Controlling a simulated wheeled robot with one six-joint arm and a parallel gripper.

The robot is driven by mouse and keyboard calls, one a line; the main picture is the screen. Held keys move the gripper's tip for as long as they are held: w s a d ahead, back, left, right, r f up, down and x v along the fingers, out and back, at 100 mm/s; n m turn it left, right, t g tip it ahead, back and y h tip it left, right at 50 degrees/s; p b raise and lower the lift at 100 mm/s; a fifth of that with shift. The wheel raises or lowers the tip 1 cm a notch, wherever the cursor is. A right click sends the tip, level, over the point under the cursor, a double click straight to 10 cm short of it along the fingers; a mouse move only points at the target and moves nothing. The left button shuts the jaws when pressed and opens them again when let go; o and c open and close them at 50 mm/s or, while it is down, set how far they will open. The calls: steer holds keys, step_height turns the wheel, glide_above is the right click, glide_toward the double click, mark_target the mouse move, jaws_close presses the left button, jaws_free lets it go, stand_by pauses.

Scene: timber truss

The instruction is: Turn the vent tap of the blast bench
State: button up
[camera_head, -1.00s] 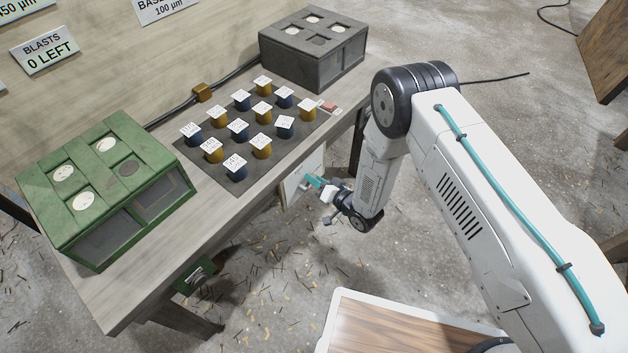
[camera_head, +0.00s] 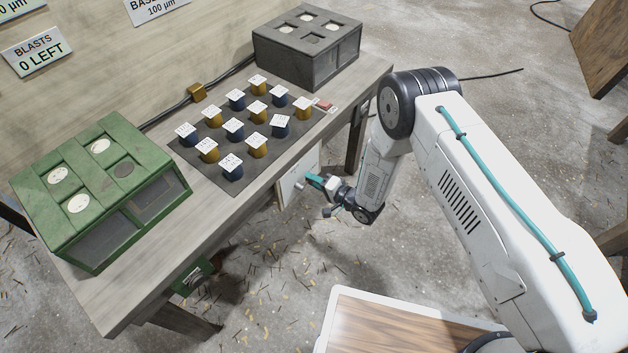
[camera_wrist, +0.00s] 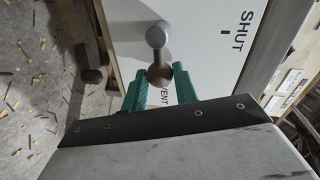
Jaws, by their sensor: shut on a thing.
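The vent tap is a grey lever (camera_wrist: 157,37) with a brown ball at its end (camera_wrist: 160,73), on a white panel (camera_wrist: 205,40) lettered "SHUT" and "VENT". The panel hangs below the front edge of the blast bench (camera_head: 120,285). The grey tap (camera_head: 299,186) also shows small in the head view. My gripper (camera_wrist: 160,85) has its teal fingers shut on the brown ball, one on each side. In the head view my gripper (camera_head: 316,181) is at the panel, under the bench edge. The lever points from its pivot toward my gripper in the wrist view.
The bench top holds a green box (camera_head: 105,190), a dark grey box (camera_head: 310,45) and several blue and yellow capped pots on a dark mat (camera_head: 195,158). A sign (camera_head: 38,52) reads "BLASTS 0 LEFT".

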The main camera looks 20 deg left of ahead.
steer(key=shift+f, duration=0.1)
stand_by(0.3)
steer(key=o, duration=1)
steer(key=shift+c, duration=0.2)
steer(key=shift+d, duration=0.15)
steer(key=v, duration=0.7)
steer(key=shift+d, duration=0.25)
steer(key=shift+s, duration=0.15)
